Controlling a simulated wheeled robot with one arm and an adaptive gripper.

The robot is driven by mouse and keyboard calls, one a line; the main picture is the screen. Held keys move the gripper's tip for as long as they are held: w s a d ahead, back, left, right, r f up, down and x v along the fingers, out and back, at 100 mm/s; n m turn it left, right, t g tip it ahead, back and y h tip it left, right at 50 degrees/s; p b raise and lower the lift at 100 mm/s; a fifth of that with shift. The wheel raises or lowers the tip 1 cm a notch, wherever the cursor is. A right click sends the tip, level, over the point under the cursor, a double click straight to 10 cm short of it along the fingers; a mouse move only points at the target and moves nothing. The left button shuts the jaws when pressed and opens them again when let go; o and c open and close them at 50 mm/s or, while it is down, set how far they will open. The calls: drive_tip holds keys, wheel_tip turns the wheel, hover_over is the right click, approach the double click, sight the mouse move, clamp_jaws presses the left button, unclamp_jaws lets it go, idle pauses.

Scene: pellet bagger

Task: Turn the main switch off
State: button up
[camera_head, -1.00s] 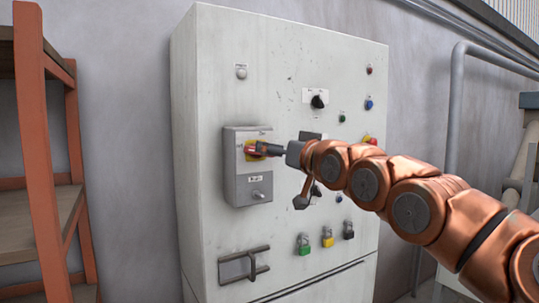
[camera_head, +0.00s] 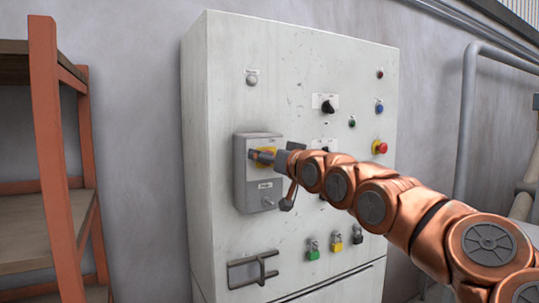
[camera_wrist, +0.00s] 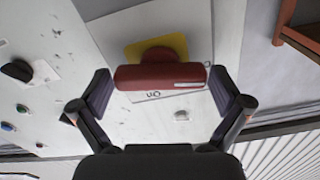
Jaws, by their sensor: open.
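The main switch is a red bar handle (camera_wrist: 160,77) on a yellow plate (camera_wrist: 132,52), on a grey box (camera_head: 246,187) on the cabinet front. In the wrist view the handle lies across the picture, with a white mark near its right end. My gripper (camera_wrist: 165,92) is open, with one finger beyond each end of the handle. Small gaps seem to show between fingers and handle; contact is hard to judge. In the head view my gripper (camera_head: 264,156) is at the switch and hides the red handle. Part of the yellow plate shows there.
The white cabinet (camera_head: 300,80) also carries a black selector (camera_head: 327,106), a red emergency button (camera_head: 380,147) and several padlocks, one of them green (camera_head: 313,251). An orange-framed shelf (camera_head: 46,150) stands left. A grey pipe (camera_head: 467,130) rises at right.

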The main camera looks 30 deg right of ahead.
drive_tip(key=shift+w, duration=0.2)
drive_tip(key=shift+c, duration=0.4)
drive_tip(key=c, duration=0.8)
drive_tip(key=shift+a+f+n+b, duration=0.1)
drive_tip(key=shift+n+b, duration=0.55)
drive_tip(key=shift+n, duration=0.75)
drive_tip(key=shift+c, duration=0.2)
drive_tip(key=o, duration=0.9)
